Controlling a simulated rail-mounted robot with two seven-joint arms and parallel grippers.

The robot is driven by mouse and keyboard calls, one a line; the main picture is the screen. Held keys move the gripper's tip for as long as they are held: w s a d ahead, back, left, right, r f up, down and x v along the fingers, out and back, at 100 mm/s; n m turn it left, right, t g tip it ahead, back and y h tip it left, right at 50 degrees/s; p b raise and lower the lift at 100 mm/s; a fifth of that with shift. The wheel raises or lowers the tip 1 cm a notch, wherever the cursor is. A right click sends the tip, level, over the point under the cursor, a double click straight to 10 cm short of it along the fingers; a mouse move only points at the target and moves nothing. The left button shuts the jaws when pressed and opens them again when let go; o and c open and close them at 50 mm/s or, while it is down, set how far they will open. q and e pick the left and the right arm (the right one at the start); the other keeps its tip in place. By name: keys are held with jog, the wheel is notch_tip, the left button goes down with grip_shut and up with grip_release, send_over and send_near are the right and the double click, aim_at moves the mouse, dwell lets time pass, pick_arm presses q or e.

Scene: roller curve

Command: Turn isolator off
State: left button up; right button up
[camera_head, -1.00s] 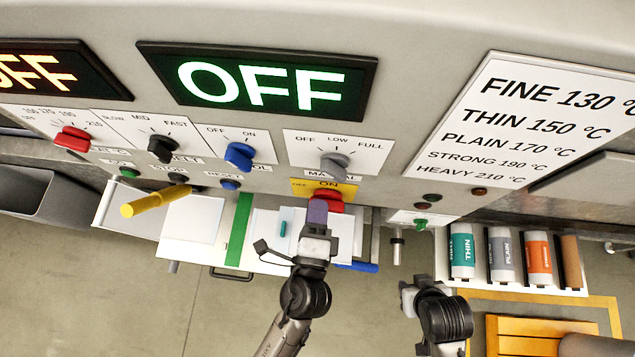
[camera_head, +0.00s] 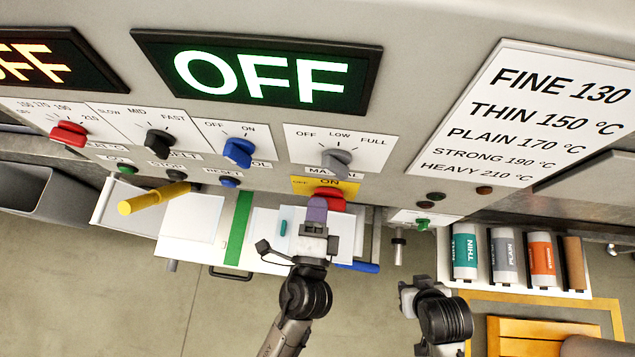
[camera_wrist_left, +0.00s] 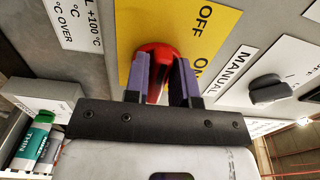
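The isolator is a red knob (camera_head: 334,198) on a yellow plate (camera_head: 298,186) marked OFF and ON, on the machine's front panel. My left gripper (camera_head: 317,207) is at the knob, its purple fingertips partly covering it in the head view. In the left wrist view the red knob (camera_wrist_left: 156,62) sits between the two purple fingers (camera_wrist_left: 160,80). The fingers stand apart, one on each side; firm contact is not clear. The knob's exact pointing is partly hidden by the fingers. My right gripper (camera_head: 408,296) is low right, away from the panel; its fingers are not clear.
Above the isolator are a grey OFF/LOW/FULL knob (camera_head: 337,160) and a blue knob (camera_head: 238,152). A lit green OFF display (camera_head: 258,78) is higher up. A yellow handle (camera_head: 153,198) sticks out at left. A rack of rolls (camera_head: 503,255) stands at right.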

pick_arm(q)
jog(key=o, duration=0.4)
jog(key=shift+c, duration=0.2)
jog(key=s+b, duration=0.6)
jog(key=s, duration=0.7)
jog(key=shift+s+a, duration=0.25)
jog(key=shift+s, duration=0.15)
